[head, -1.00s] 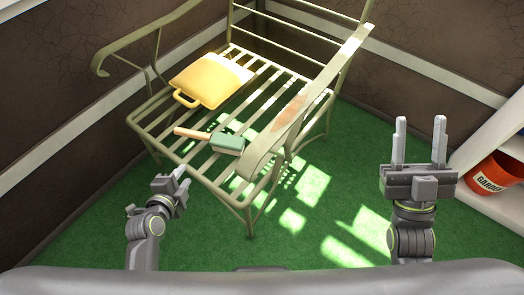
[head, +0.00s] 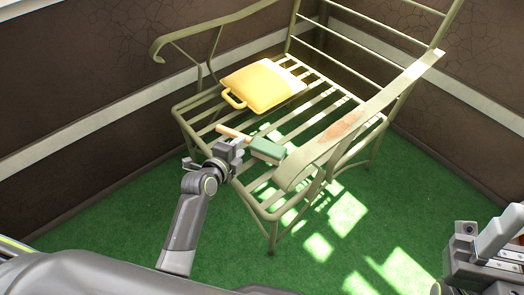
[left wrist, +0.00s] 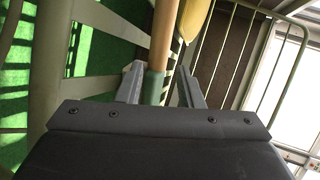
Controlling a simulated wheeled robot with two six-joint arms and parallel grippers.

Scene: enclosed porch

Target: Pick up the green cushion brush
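The green cushion brush (head: 267,150) lies on the slatted seat of the metal chair, near its front. My left gripper (head: 239,147) is at the brush, where the handle meets the green part. In the left wrist view the brush (left wrist: 153,88) stands between the two open fingers (left wrist: 160,84). The left finger is close to it, and a small gap shows on the right. My right gripper (head: 500,232) is at the right edge, partly cut off, apart from the chair and with nothing seen in it.
The chair (head: 330,143) has slats and curved armrests around the brush. The yellow cushion (head: 265,84) lies behind the brush. Dark walls stand close behind and to the left. The green floor (head: 400,190) is free to the right of the chair.

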